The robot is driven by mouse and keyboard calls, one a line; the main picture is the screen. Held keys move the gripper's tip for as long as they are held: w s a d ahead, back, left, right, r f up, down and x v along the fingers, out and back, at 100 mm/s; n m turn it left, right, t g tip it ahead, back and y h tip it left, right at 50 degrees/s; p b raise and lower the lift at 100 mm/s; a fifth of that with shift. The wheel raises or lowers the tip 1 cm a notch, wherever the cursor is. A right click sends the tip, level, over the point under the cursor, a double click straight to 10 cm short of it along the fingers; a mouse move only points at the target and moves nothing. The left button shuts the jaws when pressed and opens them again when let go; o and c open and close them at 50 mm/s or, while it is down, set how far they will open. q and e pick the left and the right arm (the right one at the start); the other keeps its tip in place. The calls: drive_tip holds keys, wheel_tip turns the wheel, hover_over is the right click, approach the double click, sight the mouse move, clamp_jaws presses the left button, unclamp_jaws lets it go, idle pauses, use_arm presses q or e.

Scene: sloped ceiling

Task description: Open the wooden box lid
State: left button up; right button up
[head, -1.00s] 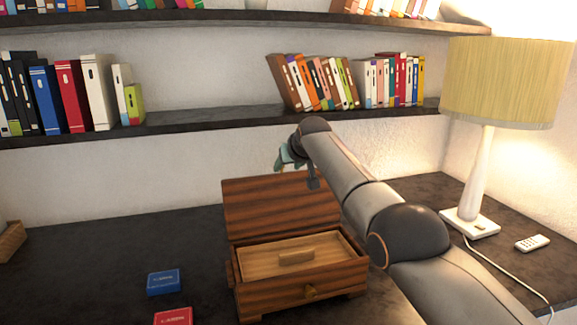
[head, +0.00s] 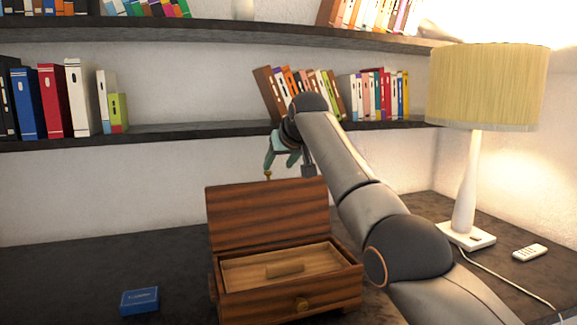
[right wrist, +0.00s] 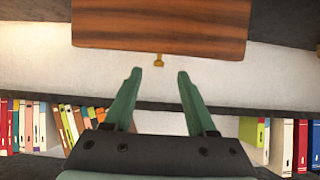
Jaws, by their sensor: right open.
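The wooden box (head: 300,302) stands on the dark desk with its lid (head: 265,215) raised and tilted back, its inner face toward me. Inside is a light wooden panel with a small handle (head: 285,270). A small brass catch (head: 268,175) sticks up at the lid's upper edge. My right gripper (head: 281,164) is open and empty, just behind and above that edge. In the right wrist view, the lid (right wrist: 160,25) is at the top, and the catch (right wrist: 159,61) sits just beyond and between the open fingertips (right wrist: 160,74), apart from them. My left gripper is not in view.
A blue small box (head: 139,301) lies on the desk left of the wooden box. Bookshelves (head: 180,135) run along the wall behind and above the gripper. A lamp (head: 466,190) and a white remote (head: 530,253) are on the right.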

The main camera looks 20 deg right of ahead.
drive_tip(key=b+v, duration=0.3)
drive_tip(key=v, duration=0.5)
